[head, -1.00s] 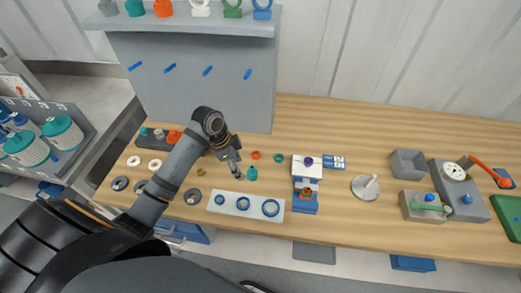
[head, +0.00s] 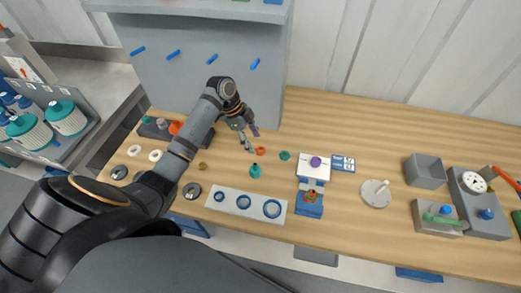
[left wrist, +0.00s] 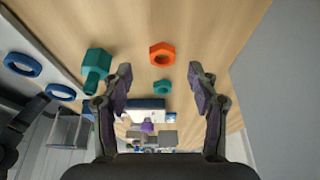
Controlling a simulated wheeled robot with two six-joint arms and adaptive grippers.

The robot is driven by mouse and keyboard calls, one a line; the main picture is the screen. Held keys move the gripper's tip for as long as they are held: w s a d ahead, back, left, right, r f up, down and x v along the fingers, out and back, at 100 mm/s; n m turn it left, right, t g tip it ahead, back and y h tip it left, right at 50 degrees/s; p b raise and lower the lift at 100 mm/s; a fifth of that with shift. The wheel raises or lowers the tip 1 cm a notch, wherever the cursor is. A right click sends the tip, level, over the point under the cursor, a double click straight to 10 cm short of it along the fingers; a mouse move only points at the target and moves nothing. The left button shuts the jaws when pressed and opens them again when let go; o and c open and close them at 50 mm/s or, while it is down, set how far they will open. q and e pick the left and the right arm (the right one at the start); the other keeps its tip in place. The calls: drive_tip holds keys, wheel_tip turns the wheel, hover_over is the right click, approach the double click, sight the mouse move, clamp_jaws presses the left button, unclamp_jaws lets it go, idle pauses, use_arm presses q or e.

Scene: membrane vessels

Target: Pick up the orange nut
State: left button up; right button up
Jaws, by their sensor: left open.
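The orange nut (head: 260,151) lies flat on the wooden table, near the foot of the grey panel. It also shows in the left wrist view (left wrist: 162,55), with its hole up, just beyond the fingertips and roughly centred between them. My left gripper (head: 251,141) is open and empty, just left of the nut in the head view and apart from it. Both of its fingers show spread in the left wrist view (left wrist: 160,78).
A teal bolt (head: 255,171) stands close by, and a teal nut (head: 285,156) lies to the right. A white plate with blue rings (head: 243,206) lies nearer the front edge. A blue and white fixture (head: 310,185) stands right. The grey panel (head: 205,85) rises behind.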

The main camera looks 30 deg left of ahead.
sight(261, 152)
use_arm(q)
drive_tip(key=p+x, duration=0.1)
drive_tip(key=x, duration=0.2)
drive_tip(key=shift+w+d+f, duration=0.2)
drive_tip(key=shift+d+f, duration=0.1)
drive_tip(key=shift+f, duration=0.25)
drive_tip(key=c, duration=0.9)
drive_tip(key=shift+c, duration=0.2)
drive_tip(key=shift+r, duration=0.15)
